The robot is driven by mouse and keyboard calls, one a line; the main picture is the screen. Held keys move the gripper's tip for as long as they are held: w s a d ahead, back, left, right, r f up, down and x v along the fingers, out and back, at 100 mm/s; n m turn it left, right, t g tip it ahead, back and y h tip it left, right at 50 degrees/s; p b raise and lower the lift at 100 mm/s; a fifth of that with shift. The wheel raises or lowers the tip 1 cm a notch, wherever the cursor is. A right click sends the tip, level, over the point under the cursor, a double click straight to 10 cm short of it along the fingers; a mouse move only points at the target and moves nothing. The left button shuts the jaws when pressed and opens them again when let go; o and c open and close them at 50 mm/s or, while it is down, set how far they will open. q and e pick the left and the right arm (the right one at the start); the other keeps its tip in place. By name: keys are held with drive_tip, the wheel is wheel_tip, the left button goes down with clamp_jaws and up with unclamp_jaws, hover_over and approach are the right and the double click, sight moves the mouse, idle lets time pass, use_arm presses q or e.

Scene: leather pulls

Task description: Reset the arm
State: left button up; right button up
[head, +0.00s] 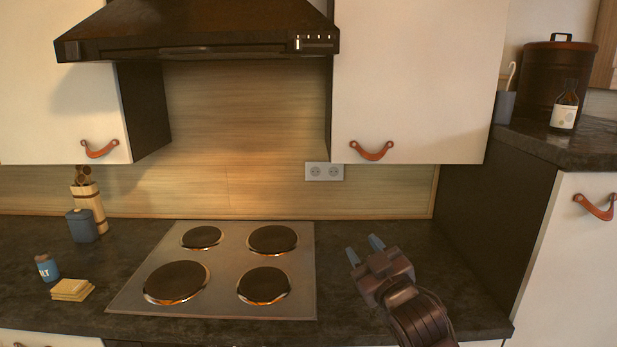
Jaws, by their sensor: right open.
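My right gripper (364,250) is in the head view, at the right of the stovetop, over the dark counter. Its two blue-grey fingertips are apart with nothing between them, and they point up and to the left in the picture. The arm comes in from the bottom edge. My left gripper is not in the head view.
A stovetop (222,268) with several burners lies left of my gripper. A blue jar (82,226), a small blue shaker (46,268) and a yellow stack (72,290) stand at left. A tall cabinet (575,262) bounds the right. Wall cabinets and a hood (197,28) hang above.

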drive_tip(key=s+d+f+m+g+h, duration=0.1)
drive_tip(key=s+d+f+m+h, duration=0.1)
drive_tip(key=s+d+f, duration=0.55)
drive_tip(key=s+d+f+m+g+h, duration=0.25)
drive_tip(key=s+f, duration=0.25)
drive_tip(key=f, duration=0.5)
drive_tip(key=s+d+f+m+g+h, duration=0.1)
drive_tip(key=s+d+f+m+h, duration=0.1)
drive_tip(key=s+d+f, duration=0.5)
drive_tip(key=s+f+m+g, duration=0.1)
drive_tip(key=s+f+g, duration=0.1)
drive_tip(key=s+f, duration=0.7)
drive_tip(key=shift+s+f+h, duration=0.15)
drive_tip(key=shift+f+h, duration=0.1)
drive_tip(key=shift+h, duration=0.1)
drive_tip(key=shift+f, duration=0.1)
